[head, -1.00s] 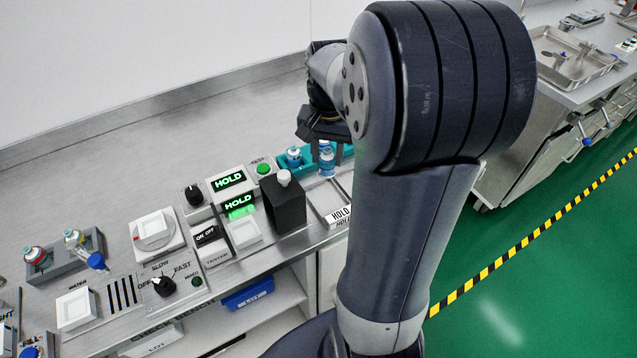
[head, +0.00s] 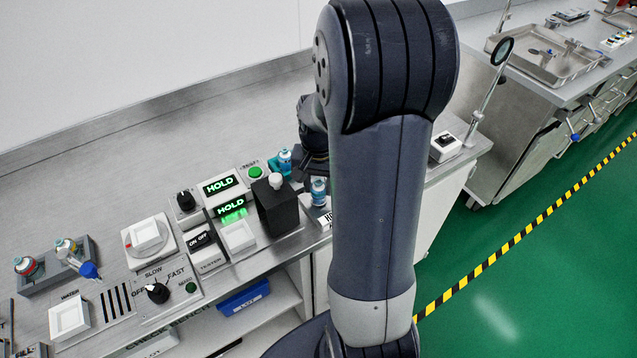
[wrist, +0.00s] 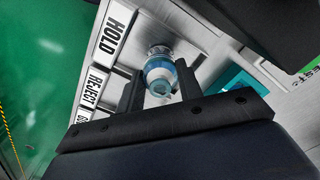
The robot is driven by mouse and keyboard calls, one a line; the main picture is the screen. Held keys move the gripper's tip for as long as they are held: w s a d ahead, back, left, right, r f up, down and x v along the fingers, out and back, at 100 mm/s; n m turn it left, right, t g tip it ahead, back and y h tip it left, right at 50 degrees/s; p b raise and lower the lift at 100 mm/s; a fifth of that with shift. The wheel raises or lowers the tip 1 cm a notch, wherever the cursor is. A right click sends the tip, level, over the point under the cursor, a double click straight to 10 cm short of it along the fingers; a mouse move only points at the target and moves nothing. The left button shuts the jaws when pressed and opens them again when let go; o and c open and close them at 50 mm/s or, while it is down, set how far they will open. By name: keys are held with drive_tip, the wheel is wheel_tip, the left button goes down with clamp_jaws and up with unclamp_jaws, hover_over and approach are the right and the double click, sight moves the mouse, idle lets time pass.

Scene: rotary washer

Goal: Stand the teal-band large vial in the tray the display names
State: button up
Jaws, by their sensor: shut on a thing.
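My gripper (head: 316,174) is shut on a large clear vial with a blue-teal band (head: 318,192), held upright near the front of the bench. In the wrist view the vial (wrist: 160,74) is between the two dark fingers, over a metal tray strip beside the HOLD label (wrist: 114,28). I cannot tell whether its base touches the tray. A REJECT label (wrist: 93,88) sits beside the HOLD one, and a third label is partly hidden by my gripper. The upper display (head: 221,184) and the lower display (head: 231,208) both read HOLD in green.
A second blue-banded vial (head: 285,160) stands at the teal rack behind my gripper. A black box with a white knob (head: 277,208) is close on the left. A grey rack (head: 48,277) with red-banded and other vials is far left. My arm hides the bench to the right.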

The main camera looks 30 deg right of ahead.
sight(318, 182)
drive_tip(key=o, duration=1.1)
drive_tip(key=shift+f, duration=0.1)
drive_tip(key=shift+c, duration=0.2)
wheel_tip(318, 182, up, 12)
drive_tip(key=shift+r, duration=0.2)
wheel_tip(318, 182, down, 12)
drive_tip(key=shift+f, duration=0.1)
drive_tip(key=shift+w+r, duration=0.1)
drive_tip(key=shift+r, duration=1.75)
